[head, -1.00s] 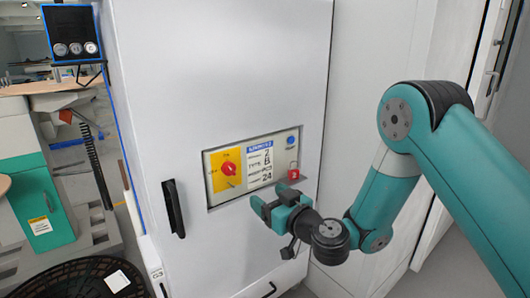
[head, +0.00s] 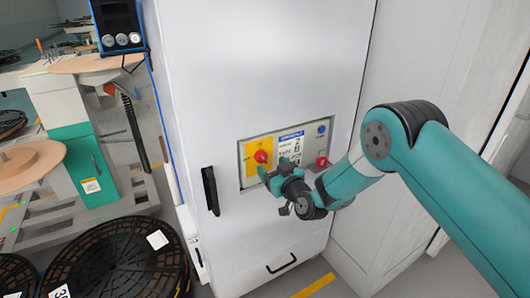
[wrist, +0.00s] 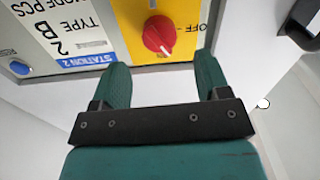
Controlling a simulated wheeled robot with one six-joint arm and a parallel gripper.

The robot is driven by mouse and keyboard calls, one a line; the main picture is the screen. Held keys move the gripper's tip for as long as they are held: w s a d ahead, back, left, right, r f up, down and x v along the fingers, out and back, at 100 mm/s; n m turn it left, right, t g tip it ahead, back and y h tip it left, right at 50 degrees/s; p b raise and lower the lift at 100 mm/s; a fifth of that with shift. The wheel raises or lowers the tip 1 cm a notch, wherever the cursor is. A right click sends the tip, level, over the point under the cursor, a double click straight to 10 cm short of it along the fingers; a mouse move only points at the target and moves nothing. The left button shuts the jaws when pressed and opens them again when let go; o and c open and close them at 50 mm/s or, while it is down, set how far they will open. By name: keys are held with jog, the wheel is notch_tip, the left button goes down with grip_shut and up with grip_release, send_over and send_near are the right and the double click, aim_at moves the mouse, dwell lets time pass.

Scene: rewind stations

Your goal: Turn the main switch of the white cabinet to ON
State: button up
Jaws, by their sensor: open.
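The white cabinet (head: 262,75) stands in the middle of the head view. Its recessed control panel holds a red rotary main switch (head: 261,156) on a yellow plate (head: 252,147). The wrist view shows the switch (wrist: 158,35) close up and upside down, with "OFF" printed to its right; the ON mark is not readable. The knob's grip looks tilted. My gripper (head: 273,174) is open and empty, just below and right of the switch in the head view. In the wrist view its fingers (wrist: 161,66) are spread to either side below the knob, apart from it.
The panel has a label (wrist: 70,30), a blue button (head: 321,129) and a small red item (head: 321,161) right of my gripper. A black door handle (head: 210,190) is at left. Black reels (head: 120,262) lie on the floor at left. A white wall stands right of the cabinet.

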aim_at(265, 159)
jog(key=shift+p+x, duration=0.3)
jog(key=shift+x, duration=2.25)
jog(key=shift+c, duration=0.4)
jog(key=c, duration=0.8)
jog(key=shift+c, duration=0.2)
jog(key=shift+w+f+m+b, duration=0.1)
jog(key=shift+m+b, duration=0.3)
jog(key=shift+b, duration=0.1)
jog(key=shift+m+b, duration=0.9)
jog(key=shift+b, duration=0.05)
jog(key=shift+m+b, duration=1.15)
jog(key=shift+m, duration=0.55)
jog(key=o, duration=0.9)
